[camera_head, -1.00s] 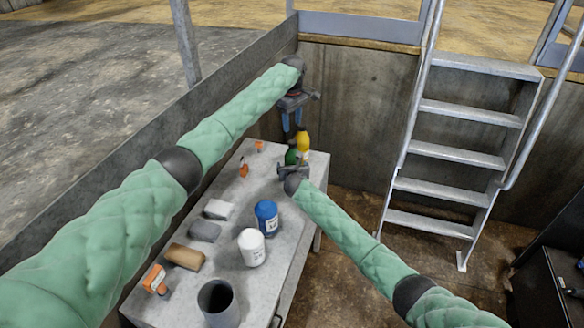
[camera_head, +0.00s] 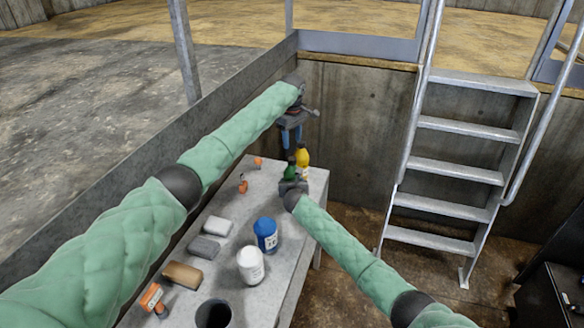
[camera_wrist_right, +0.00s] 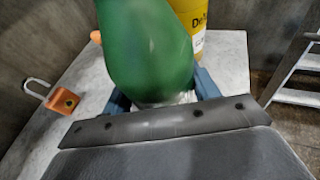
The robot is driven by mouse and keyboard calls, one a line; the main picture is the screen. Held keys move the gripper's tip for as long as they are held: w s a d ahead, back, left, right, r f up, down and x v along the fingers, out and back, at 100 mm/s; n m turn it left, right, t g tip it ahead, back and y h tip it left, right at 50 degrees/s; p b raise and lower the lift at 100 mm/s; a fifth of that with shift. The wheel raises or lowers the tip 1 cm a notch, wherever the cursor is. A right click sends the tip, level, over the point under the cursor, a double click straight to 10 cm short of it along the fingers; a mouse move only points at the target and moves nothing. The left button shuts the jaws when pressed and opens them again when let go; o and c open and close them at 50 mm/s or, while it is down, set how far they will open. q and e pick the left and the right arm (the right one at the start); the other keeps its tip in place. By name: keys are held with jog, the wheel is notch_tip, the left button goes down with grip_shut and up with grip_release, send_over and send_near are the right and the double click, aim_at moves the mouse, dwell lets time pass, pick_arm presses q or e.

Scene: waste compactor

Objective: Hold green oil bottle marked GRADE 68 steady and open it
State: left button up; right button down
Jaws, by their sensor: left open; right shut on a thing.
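The green bottle (camera_head: 290,171) stands at the far end of the grey table. In the right wrist view the green bottle (camera_wrist_right: 147,50) fills the upper middle, between the blue fingers; its label and cap are out of sight there. My right gripper (camera_wrist_right: 158,97) is shut on the green bottle. In the head view my right gripper (camera_head: 292,185) partly hides the bottle's lower part. My left gripper (camera_head: 290,142) is open and points down, above and behind the green bottle, with nothing seen in it.
A yellow bottle (camera_head: 303,156) stands close beside the green one. A blue container (camera_head: 265,234), a white container (camera_head: 251,266), several blocks, orange padlocks and a dark cup (camera_head: 214,314) stand nearer on the table (camera_head: 226,195). A metal ladder (camera_head: 455,170) is at the right.

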aim_at(292, 158)
pick_arm(q)
jog(key=m, duration=4.4)
jog(key=shift+m, duration=0.3)
jog(key=shift+f, duration=3.95)
